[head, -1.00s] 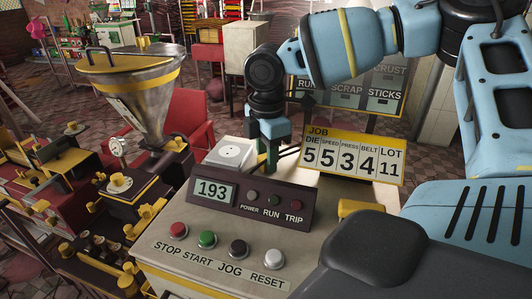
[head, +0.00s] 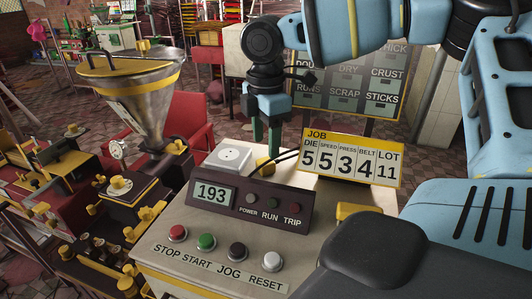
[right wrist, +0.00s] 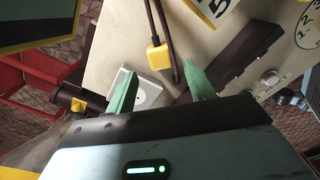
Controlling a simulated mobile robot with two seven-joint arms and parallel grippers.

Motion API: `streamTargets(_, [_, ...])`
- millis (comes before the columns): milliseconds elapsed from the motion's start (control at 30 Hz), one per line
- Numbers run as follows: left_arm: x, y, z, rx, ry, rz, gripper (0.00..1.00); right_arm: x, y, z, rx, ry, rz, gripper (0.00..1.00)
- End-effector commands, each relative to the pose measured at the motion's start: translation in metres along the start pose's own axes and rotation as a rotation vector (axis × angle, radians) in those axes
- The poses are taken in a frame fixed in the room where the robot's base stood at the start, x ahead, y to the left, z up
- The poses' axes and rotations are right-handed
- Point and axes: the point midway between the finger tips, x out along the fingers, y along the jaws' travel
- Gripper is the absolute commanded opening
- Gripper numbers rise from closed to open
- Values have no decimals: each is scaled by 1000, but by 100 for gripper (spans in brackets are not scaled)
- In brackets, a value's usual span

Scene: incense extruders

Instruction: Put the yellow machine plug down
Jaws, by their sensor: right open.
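The yellow machine plug (head: 265,164) sits on the pale top of the console, behind the dark display panel and to the right of the white socket plate (head: 229,157). Its dark cable runs off to the right. My right gripper (head: 266,136) is above the plug, fingers pointing down, open and empty. In the right wrist view the plug (right wrist: 157,56) lies beyond the fingertips of the gripper (right wrist: 160,80), apart from them. The socket plate (right wrist: 150,93) shows partly behind the left finger. My left gripper is not in view.
The dark display panel (head: 248,201) reading 193 stands in front of the plug. The yellow-edged JOB board (head: 352,158) stands to the right. Several push buttons (head: 237,250) line the console front. A metal hopper (head: 140,100) rises at the left.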

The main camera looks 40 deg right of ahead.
Motion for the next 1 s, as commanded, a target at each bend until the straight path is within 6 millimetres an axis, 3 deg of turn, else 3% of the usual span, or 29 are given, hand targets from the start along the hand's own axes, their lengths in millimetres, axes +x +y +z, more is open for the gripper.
streamTargets(200, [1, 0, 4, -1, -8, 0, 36, -44, 1, 0, 0, 0, 3, 54])
streamTargets(400, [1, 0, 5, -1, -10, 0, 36, -69, 0, 0, 0, 0, 1, 54])
streamTargets(1000, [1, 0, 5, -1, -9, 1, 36, -77, 0, 0, -1, 0, -1, 54])
